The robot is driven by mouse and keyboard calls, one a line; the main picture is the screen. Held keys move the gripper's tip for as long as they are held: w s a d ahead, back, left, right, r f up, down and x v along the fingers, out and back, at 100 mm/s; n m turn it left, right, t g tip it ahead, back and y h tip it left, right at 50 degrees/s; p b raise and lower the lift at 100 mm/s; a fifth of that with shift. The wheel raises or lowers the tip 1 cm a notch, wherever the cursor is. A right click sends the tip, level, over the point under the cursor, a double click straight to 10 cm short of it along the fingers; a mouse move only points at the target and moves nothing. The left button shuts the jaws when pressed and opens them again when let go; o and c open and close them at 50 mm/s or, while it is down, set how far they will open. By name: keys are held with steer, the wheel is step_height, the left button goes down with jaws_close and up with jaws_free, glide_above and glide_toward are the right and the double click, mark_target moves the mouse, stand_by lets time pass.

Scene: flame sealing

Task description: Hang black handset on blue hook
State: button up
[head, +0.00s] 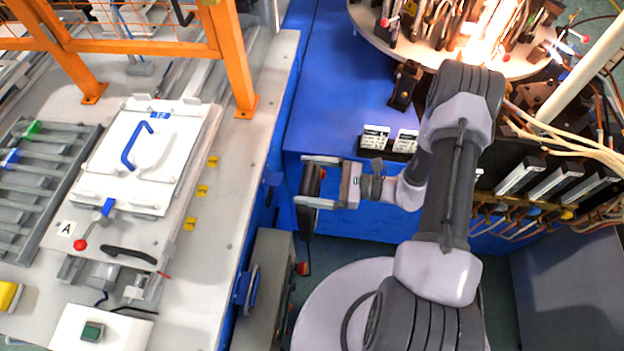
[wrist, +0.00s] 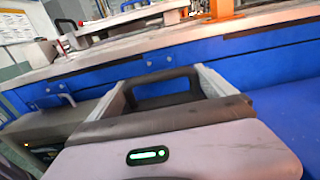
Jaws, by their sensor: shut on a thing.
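My gripper (head: 316,182) is shut on the black handset (head: 309,207), in the gap between the bench and the blue cabinet. The handset hangs downward from between the two pale fingers. In the wrist view, my gripper (wrist: 160,78) has the handset's black loop-shaped body (wrist: 163,86) between its fingers. A blue bracket (head: 241,289) sits on the bench's side, below and left of the handset, and a smaller blue fitting (head: 272,180) is higher up. I cannot tell which is the blue hook. The handset is apart from both in the head view.
The grey-topped bench (head: 262,110) with an orange frame (head: 232,60) stands left. A grey box (head: 262,300) stands on the floor beside it. A blue cabinet (head: 335,100) carries a round machine (head: 400,60) with glowing flames at the upper right.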

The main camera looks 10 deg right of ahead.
mark_target(278, 179)
steer(key=shift+f+x, duration=0.15)
steer(key=shift+x, duration=1.55)
steer(key=shift+f+x, duration=0.2)
steer(key=shift+x, duration=1.55)
steer(key=shift+w+a+f+b, duration=0.2)
steer(key=shift+a+f+b, duration=0.35)
steer(key=shift+a+f, duration=0.05)
steer(key=o, duration=1.7)
steer(key=shift+o, duration=0.2)
steer(key=shift+d, duration=0.1)
